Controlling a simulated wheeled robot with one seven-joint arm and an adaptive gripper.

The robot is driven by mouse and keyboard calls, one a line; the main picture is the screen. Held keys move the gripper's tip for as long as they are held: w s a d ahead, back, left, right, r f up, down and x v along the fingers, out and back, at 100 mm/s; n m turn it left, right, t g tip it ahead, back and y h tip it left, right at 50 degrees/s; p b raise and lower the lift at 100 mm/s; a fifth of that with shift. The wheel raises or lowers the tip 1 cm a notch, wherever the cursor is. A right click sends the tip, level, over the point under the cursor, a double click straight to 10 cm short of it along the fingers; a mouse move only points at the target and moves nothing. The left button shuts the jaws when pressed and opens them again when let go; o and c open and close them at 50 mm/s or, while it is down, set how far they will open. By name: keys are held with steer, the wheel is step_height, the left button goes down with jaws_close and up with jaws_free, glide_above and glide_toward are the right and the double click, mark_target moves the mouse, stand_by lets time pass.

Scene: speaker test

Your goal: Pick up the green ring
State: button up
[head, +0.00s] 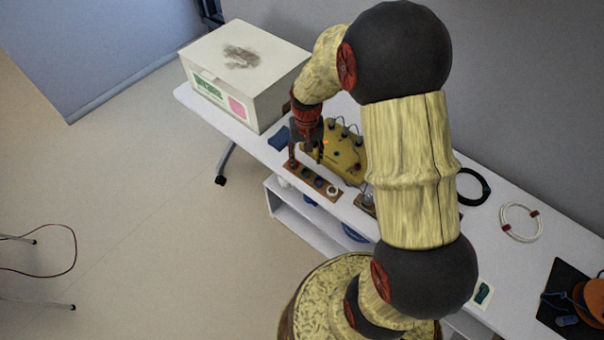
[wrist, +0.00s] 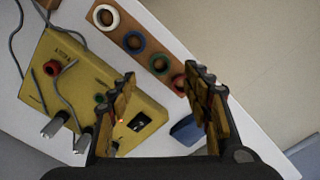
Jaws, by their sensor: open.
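The green ring (wrist: 159,64) lies on a brown wooden strip (wrist: 148,55), between the blue ring (wrist: 133,42) and the red ring (wrist: 180,84); a white ring (wrist: 106,17) is at the far end. In the head view the green ring (head: 308,173) is small on the strip, near the table's front edge. My gripper (wrist: 164,76) is open and empty, with its fingers spread either side of the strip's red and green end in the wrist view. In the head view my gripper (head: 305,154) hangs pointing down above that end. Its height above the ring is hard to tell.
A yellow device (wrist: 75,85) with knobs and cables stands close beside the strip. A dark blue object (wrist: 187,130) lies near the strip's red end. A large white box (head: 240,75) stands on the table (head: 485,235) at the left. Coiled cables lie to the right.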

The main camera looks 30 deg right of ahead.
mark_target(306, 174)
step_height(306, 174, down, 6)
steer(key=b, duration=0.3)
steer(key=shift+s+f, duration=0.15)
steer(key=shift+f, duration=0.1)
steer(key=shift+c, duration=0.9)
steer(key=c, duration=0.6)
